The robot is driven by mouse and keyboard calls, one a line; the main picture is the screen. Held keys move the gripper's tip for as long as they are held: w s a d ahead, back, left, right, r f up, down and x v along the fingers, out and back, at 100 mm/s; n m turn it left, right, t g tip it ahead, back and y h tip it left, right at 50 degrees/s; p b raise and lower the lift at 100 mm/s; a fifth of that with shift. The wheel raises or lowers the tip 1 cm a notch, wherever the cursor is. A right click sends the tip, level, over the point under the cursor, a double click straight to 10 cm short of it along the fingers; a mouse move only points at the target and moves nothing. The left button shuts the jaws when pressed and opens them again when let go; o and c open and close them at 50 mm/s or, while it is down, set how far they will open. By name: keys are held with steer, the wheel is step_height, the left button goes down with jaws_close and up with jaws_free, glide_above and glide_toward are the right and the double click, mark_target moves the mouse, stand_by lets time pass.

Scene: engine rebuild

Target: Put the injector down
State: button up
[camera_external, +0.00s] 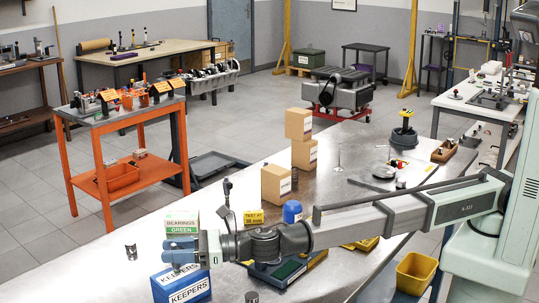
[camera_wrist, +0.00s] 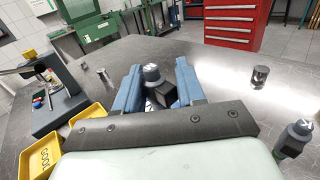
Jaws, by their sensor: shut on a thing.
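My gripper (camera_wrist: 157,88) has two blue fingers, closed on the injector (camera_wrist: 153,74) in the wrist view. The injector has a grey round cap with a white mark and a dark block-like body. Its lower end is hidden. In the external view my gripper (camera_external: 181,250) is at the left end of the arm, over or just behind the blue KEEPERS box (camera_external: 181,285). The injector cannot be made out there. I cannot tell whether it touches the steel bench (camera_external: 345,165). A similar dark part with a grey marked cap (camera_wrist: 296,137) stands at the wrist view's right edge.
A green-and-white BEARINGS box (camera_external: 182,223) stands behind my gripper. A metal half-shell (camera_external: 131,252) lies to its left. The wrist view shows a yellow GOOD tray (camera_wrist: 43,157), a grey stand (camera_wrist: 62,97) and a metal cylinder (camera_wrist: 260,77). Bare bench lies around the fingers.

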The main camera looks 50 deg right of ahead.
steer(key=shift+f, duration=0.15)
steer(key=o, duration=1.1)
steer(key=shift+c, duration=0.2)
steer(key=shift+r, duration=0.2)
steer(key=v, duration=1.2)
